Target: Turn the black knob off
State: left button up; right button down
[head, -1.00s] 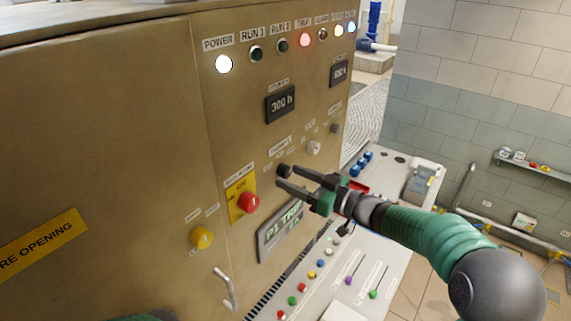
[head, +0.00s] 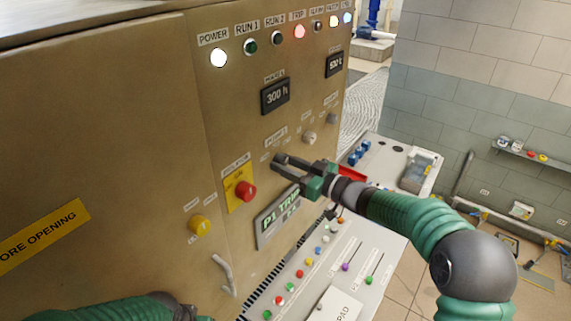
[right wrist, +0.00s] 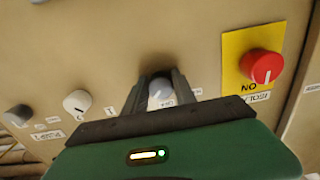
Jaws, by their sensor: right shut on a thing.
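The black knob (head: 279,159) is on the tan panel, right of the red knob on its yellow plate. It is mostly hidden by my right gripper (head: 279,166), whose fingers are shut on it. In the right wrist view the knob (right wrist: 160,90) shows between the two fingers (right wrist: 160,82), pale with glare on its face. Its pointer direction cannot be told. My left arm shows at the bottom edge of the head view; only a sliver of its gripper end shows, and its fingers are out of sight.
The red knob (head: 245,191) and yellow knob (head: 200,225) are to the left. A white knob (head: 309,138) and grey knob (head: 331,118) are to the right. A hooked handle (head: 224,272) sticks out lower down. A sloped console (head: 372,235) with buttons and sliders lies below my right arm.

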jog(key=shift+d, duration=0.1)
jog(key=shift+n+b, duration=0.6)
jog(key=shift+b, duration=0.35)
jog(key=n+b, duration=0.3)
jog(key=b, duration=0.1)
jog(key=shift+n+b, duration=0.35)
jog(key=shift+n, duration=0.05)
jog(key=shift+w+r+n+b, duration=0.1)
jog(key=shift+r+n+b, duration=0.05)
jog(key=shift+n+b, duration=1.75)
